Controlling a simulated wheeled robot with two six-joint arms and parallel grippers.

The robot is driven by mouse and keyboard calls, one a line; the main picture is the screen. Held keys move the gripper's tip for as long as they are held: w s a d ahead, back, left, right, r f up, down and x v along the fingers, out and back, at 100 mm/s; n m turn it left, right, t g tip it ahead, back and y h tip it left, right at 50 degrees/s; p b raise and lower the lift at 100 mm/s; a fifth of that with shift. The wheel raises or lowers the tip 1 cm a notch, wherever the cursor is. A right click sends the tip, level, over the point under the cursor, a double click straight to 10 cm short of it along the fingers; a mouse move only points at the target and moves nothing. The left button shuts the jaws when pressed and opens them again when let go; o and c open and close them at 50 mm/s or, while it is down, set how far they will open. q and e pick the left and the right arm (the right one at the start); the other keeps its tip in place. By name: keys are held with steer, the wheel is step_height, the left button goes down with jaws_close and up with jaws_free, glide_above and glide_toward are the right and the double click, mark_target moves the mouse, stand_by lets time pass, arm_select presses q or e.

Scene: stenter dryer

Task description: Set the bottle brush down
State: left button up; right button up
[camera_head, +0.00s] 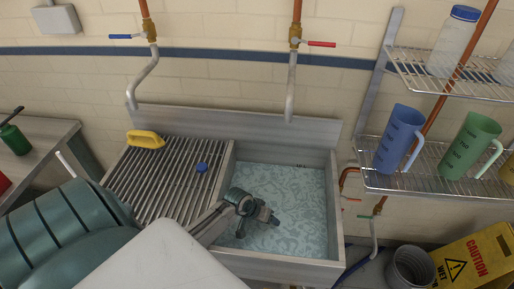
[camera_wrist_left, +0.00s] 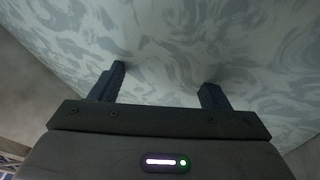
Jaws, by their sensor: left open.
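My left gripper (camera_head: 271,217) is over the sink basin (camera_head: 336,200), with its arm coming in from the lower left. In the left wrist view the two dark fingers (camera_wrist_left: 160,85) stand wide apart with nothing between them. Beyond them is only the pale, blue-grey patterned surface of the basin. I cannot make out a bottle brush in either view. A yellow item with a handle (camera_head: 146,139) lies at the back of the ribbed drainboard (camera_head: 150,185). My right gripper is not in view.
A grey bucket (camera_head: 410,267) and yellow caution sign (camera_head: 476,257) stand lower right. Taps and pipes run above the sink.

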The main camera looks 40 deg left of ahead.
arm_select(q)
steer(key=b+v, duration=0.1)
steer(key=v, duration=0.8)
steer(key=shift+s+r, duration=0.2)
steer(key=shift+r, duration=0.1)
